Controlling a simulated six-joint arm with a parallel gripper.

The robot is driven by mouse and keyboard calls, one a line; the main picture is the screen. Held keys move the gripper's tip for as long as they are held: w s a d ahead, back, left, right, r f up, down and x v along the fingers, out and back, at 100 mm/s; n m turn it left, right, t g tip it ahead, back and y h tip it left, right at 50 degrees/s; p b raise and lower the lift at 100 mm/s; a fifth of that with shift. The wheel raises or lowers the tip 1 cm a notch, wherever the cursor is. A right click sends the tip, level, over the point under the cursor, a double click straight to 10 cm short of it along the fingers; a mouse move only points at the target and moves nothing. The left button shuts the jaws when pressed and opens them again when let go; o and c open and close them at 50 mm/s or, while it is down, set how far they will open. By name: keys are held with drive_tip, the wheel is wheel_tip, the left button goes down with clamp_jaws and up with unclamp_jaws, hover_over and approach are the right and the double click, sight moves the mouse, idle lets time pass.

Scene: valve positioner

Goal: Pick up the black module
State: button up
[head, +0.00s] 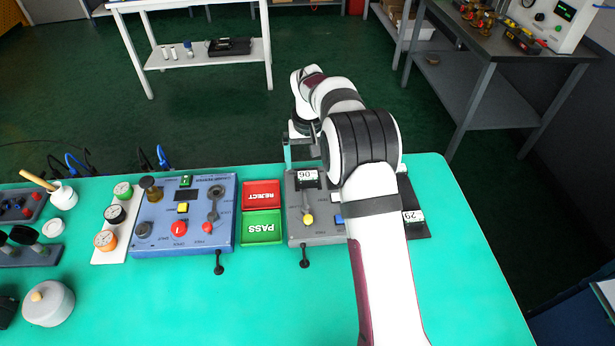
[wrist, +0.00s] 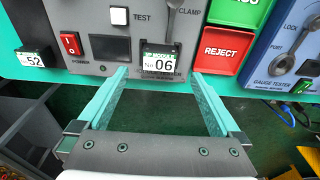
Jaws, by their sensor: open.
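A small black block with a white label reading 06 (head: 307,179) sits at the far edge of the grey test station (head: 322,238). In the wrist view its label (wrist: 161,60) lies just ahead of the gap between my fingertips. It looks like the black module, though little of its body shows. My gripper (head: 300,150) is open and empty at the station's far edge. Its two teal fingers (wrist: 158,75) stand apart on either side of the label, and I cannot tell whether they touch anything. My arm hides the right part of the station in the head view.
A red REJECT tray (head: 262,187) and green PASS tray (head: 261,240) lie left of the station, then a blue gauge tester (head: 225,238). A second labelled dark item (head: 413,216) is right of my arm. The teal bench (head: 290,310) is clear in front.

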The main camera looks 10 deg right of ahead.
sight(308, 175)
drive_tip(key=f, duration=0.5)
drive_tip(key=shift+w+f, duration=0.3)
drive_tip(key=shift+f, duration=0.1)
drive_tip(key=c, duration=1.5)
drive_tip(key=shift+r, duration=0.2)
